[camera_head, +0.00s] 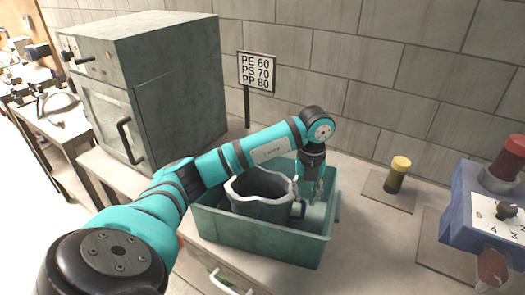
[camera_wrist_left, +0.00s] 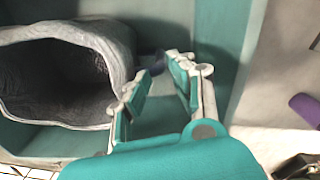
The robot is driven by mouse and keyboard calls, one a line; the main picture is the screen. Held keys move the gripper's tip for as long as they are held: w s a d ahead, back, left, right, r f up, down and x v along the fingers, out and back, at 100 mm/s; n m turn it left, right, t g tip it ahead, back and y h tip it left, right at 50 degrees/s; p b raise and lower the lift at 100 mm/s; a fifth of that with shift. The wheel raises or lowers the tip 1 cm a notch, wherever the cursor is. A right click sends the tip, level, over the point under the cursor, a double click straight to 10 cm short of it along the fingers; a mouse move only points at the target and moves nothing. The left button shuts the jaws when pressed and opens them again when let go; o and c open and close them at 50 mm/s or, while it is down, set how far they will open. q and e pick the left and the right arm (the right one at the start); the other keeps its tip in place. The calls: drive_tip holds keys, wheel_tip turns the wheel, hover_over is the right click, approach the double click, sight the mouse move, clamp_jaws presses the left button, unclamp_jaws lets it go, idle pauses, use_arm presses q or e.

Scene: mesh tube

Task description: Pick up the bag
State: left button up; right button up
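The bag (camera_head: 259,198) is a grey, wide-mouthed, tube-like sack with a wavy rim, standing in a green bin (camera_head: 265,243). Its open mouth shows dark inside in the left wrist view (camera_wrist_left: 118,55). My left gripper (camera_head: 308,192) points down into the right part of the bin, beside the bag's right side. In the wrist view its two fingers (camera_wrist_left: 167,72) are apart with nothing clearly between them. A small dark piece shows near the fingertips by the bag's side; I cannot tell whether they touch it. My right gripper is not in view.
The bin's walls surround the bag and the gripper. A green cabinet (camera_head: 160,90) stands at the left, with a sign (camera_head: 257,72) behind the bin. A yellow-capped post (camera_head: 397,175) and a blue device (camera_head: 485,215) stand at the right. Bare bench lies between bin and post.

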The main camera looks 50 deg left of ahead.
sight(304, 208)
use_arm(q)
drive_tip(key=shift+f+p, duration=0.5)
drive_tip(key=shift+f, duration=2.65)
clamp_jaws()
